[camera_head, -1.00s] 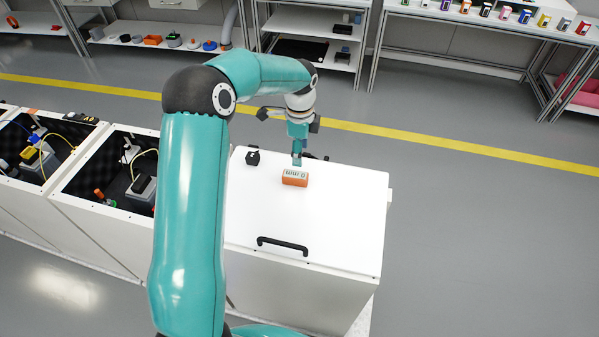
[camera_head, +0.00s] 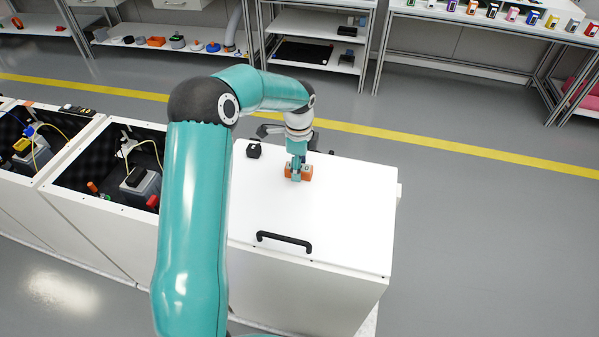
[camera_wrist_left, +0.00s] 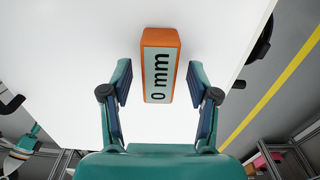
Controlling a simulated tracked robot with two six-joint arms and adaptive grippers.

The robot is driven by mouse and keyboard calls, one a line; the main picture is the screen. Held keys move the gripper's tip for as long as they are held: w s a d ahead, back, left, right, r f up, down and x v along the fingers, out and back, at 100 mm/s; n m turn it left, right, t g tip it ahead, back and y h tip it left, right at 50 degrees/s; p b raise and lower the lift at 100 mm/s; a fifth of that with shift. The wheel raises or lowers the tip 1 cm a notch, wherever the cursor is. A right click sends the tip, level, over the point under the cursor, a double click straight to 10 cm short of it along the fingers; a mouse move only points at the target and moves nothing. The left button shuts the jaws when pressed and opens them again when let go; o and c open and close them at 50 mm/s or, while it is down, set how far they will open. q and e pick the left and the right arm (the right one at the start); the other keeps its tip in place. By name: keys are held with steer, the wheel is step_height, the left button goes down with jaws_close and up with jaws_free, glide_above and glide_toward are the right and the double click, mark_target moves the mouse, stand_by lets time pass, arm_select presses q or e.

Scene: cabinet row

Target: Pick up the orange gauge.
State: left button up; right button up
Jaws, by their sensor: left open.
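The orange gauge (camera_head: 305,170) lies on the white lid (camera_head: 340,215) of a closed cabinet, partly hidden behind my left gripper in the head view. In the left wrist view the gauge (camera_wrist_left: 161,65) is an orange block with a pale face reading "0 mm". My left gripper (camera_head: 297,176) points down at the gauge. Its fingers (camera_wrist_left: 160,85) are open, one on each side of the gauge's near part, with a gap on both sides. My right gripper is not in view.
A small black object (camera_head: 253,151) sits on the lid left of the gauge. A black handle (camera_head: 284,241) is near the lid's front edge. Open cabinets (camera_head: 120,165) with equipment stand on the left. The right part of the lid is clear.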

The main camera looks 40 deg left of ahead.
arm_select(q)
jaws_close()
stand_by(0.7)
steer(key=shift+r, duration=0.1)
step_height(320, 180, up, 8)
steer(key=p, duration=0.6)
